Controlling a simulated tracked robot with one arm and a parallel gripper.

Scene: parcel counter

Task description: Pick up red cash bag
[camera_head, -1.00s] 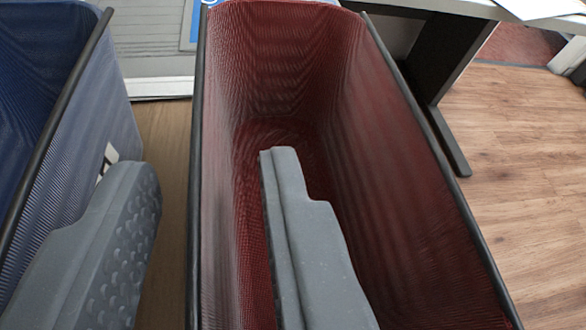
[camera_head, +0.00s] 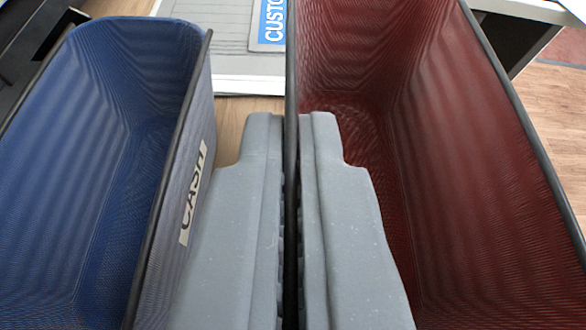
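The red cash bag (camera_head: 430,150) stands open on the right, with a dark rim. My gripper (camera_head: 291,125) is closed on the bag's left wall. One finger is outside the bag and the other is inside it, with the dark rim between them. Both fingers appear pressed against that wall. The lower part of the fingers and the bag's near end run out of the picture.
A blue bag (camera_head: 100,130) marked CASH stands open to the left, close to my left finger. A grey mat with a blue sign (camera_head: 270,25) lies beyond. A desk edge (camera_head: 530,10) is at the upper right, above wooden floor.

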